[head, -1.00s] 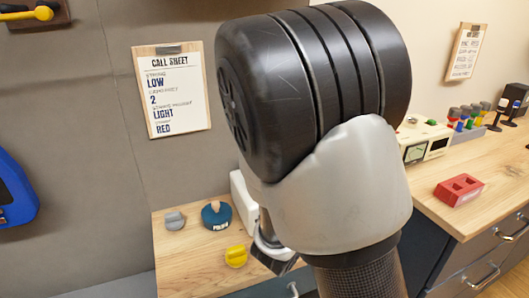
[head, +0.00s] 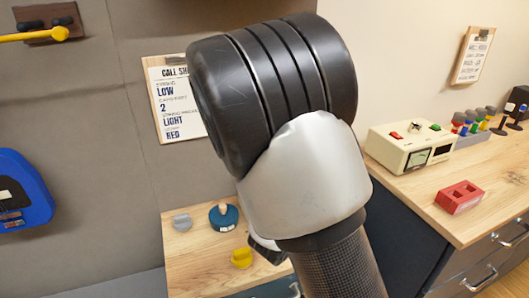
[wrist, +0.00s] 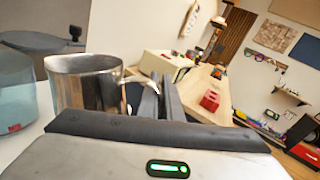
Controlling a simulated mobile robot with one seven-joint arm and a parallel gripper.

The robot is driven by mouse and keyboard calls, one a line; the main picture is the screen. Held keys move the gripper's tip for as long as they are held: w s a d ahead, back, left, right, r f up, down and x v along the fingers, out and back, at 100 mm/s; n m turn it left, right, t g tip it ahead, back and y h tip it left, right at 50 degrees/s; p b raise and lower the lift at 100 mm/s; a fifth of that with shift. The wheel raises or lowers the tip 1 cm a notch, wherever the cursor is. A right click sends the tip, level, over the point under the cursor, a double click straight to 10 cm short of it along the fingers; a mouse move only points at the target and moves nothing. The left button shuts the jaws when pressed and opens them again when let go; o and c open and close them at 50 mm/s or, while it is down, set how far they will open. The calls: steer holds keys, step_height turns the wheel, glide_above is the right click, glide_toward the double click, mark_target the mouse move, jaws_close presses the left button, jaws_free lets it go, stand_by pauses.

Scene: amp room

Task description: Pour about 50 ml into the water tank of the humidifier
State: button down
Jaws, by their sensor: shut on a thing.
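A shiny metal jug (wrist: 88,88) stands out at the left of the wrist view, roughly upright, its mouth towards the top. My gripper (wrist: 158,100) is shut on its handle, just right of the jug body. Whether the jug holds water cannot be seen. A translucent blue-tinted vessel (wrist: 14,92) with a small red mark is at the far left, beside the jug and cut by the frame edge; it may be the humidifier's water tank. In the head view my own arm hides the gripper, the jug and any humidifier.
A wooden counter (head: 188,262) bears a grey knob-like piece (head: 182,222), a teal round object (head: 224,217) and a yellow piece (head: 241,257). The right bench holds a cream meter box (head: 410,145) and a red block (head: 459,197). A dark grey flat-topped object (wrist: 38,42) is behind the jug.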

steer(key=w+a+r+n+p, duration=0.5)
steer(key=r+n+p, duration=0.4)
steer(key=p, duration=0.4)
steer(key=shift+w+a+r+n, duration=0.3)
steer(key=shift+w+r, duration=0.05)
steer(key=shift+w+a+r+n+p, duration=0.2)
steer(key=shift+n+p, duration=0.1)
steer(key=shift+p, duration=0.15)
steer(key=shift+w+a+r+n+g+p, duration=0.25)
steer(key=shift+a+r+n+g+p, duration=0.05)
steer(key=shift+r+n+p, duration=0.1)
steer(key=shift+w+a+r+n+p, duration=0.25)
steer(key=shift+w+a+n+p, duration=0.4)
steer(key=shift+p, duration=0.6)
stand_by(1.0)
